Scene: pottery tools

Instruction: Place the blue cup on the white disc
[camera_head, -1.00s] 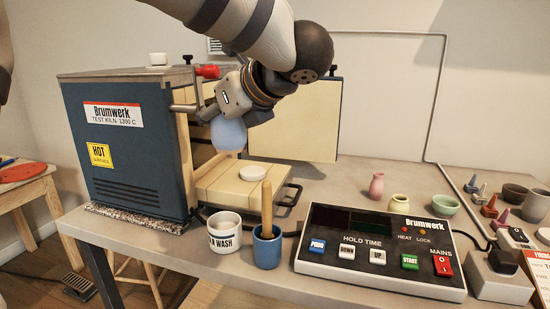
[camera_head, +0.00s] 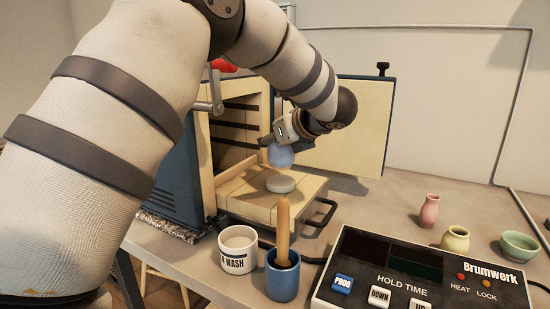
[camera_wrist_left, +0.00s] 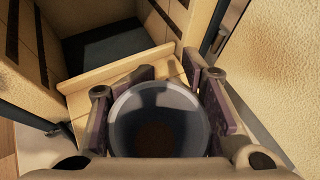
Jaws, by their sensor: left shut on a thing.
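The pale blue cup (camera_head: 281,156) is held upright in my left gripper (camera_head: 286,143), just above the white disc (camera_head: 280,184) in the head view, with a small gap below it. The disc lies flat on the cream kiln shelf (camera_head: 250,201). In the left wrist view I look down into the cup (camera_wrist_left: 158,122), with the fingers of my left gripper (camera_wrist_left: 160,105) closed on its two sides. The disc is hidden by the cup there. My right gripper is in neither view.
The open kiln (camera_head: 240,125) stands left and behind, its door (camera_head: 345,125) swung right. A white wash pot (camera_head: 238,249), a dark blue pot (camera_head: 282,281) with a wooden handle, and a control box (camera_head: 400,270) stand in front. Small vases stand at right.

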